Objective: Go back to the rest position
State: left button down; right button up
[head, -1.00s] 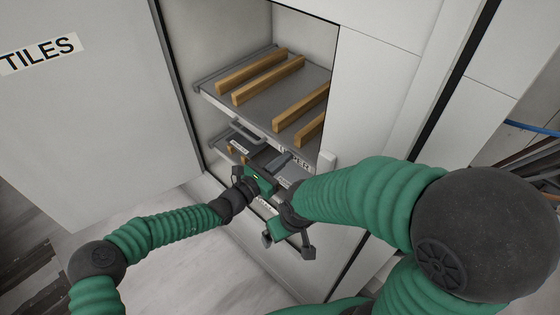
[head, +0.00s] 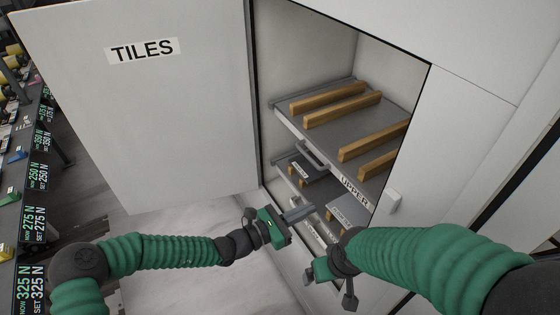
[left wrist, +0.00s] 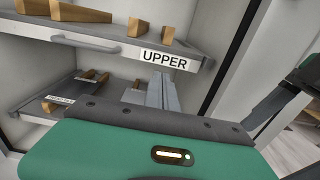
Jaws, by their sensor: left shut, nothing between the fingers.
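My left gripper (head: 298,213) is shut and empty in the head view, in front of the open cabinet at the height of its lower shelf. In the left wrist view its closed fingers (left wrist: 163,92) point toward the shelves, just below the UPPER label. My right gripper (head: 335,283) is to the right of the left one, lower in the head view.
The cabinet door (head: 140,110), labelled TILES, stands open at the left. The upper shelf (head: 335,118) holds several wooden bars and has a front handle (head: 312,154). The lower shelf (head: 300,160) holds dark plates. Clear pale floor (head: 180,225) lies below the door.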

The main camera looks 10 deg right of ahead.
pick_arm(q)
jog(key=s+a+f+m+g+y, duration=0.3)
jog(key=s+f+m+g, duration=0.2)
jog(key=s+m, duration=0.4)
jog(key=s+a+f+m+g+y, duration=0.1)
jog(key=s+a+f+m+y, duration=0.15)
jog(key=a, duration=0.45)
jog(key=s+a+f+m+g+y, duration=0.1)
jog(key=s+a+f+m+y, duration=0.1)
jog(key=s+a+m+y, duration=0.3)
jog(key=a+r+m+t+y, duration=0.2)
jog(key=a+r+y, duration=0.1)
jog(key=a, duration=0.9)
jog(key=s+a+r+m+t+y, duration=0.1)
jog(key=a+r+m+t+y, duration=0.1)
jog(key=a, duration=1)
jog(key=shift+r+m+y, duration=0.55)
jog(key=shift+r+y, duration=0.2)
jog(key=shift+y, duration=0.1)
jog(key=shift+s, duration=0.1)
jog(key=shift+d, duration=0.1)
